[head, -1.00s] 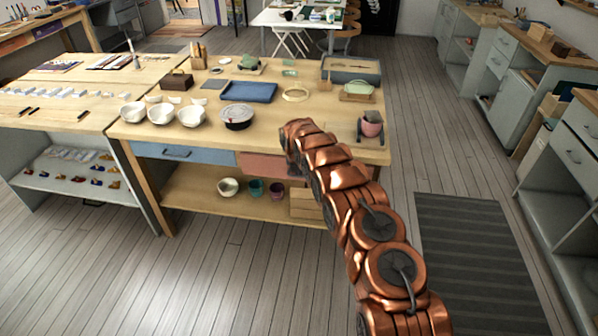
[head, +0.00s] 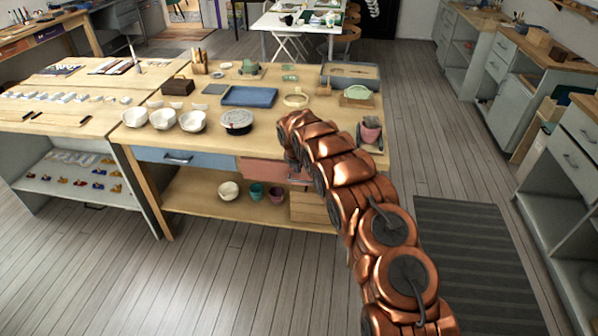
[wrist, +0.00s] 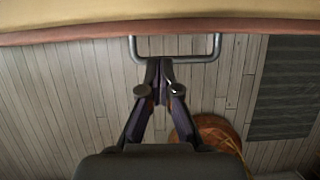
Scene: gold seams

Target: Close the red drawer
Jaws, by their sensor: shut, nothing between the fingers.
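The red drawer (head: 264,171) is under the wooden workbench top, right of the blue drawer. My copper arm hides part of its front in the head view. In the wrist view the drawer's red edge (wrist: 80,35) is a thin strip along the bench edge, with no gap showing between them. Its grey bar handle (wrist: 216,47) sticks out below. My gripper (wrist: 160,64) is shut and empty, its fingertips at the handle's lower bar near its middle. I cannot tell whether they touch it.
The blue drawer (head: 190,159) is beside it. The lower shelf (head: 205,203) holds small pots. The floor in front is clear, with a dark mat (head: 465,250) at right.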

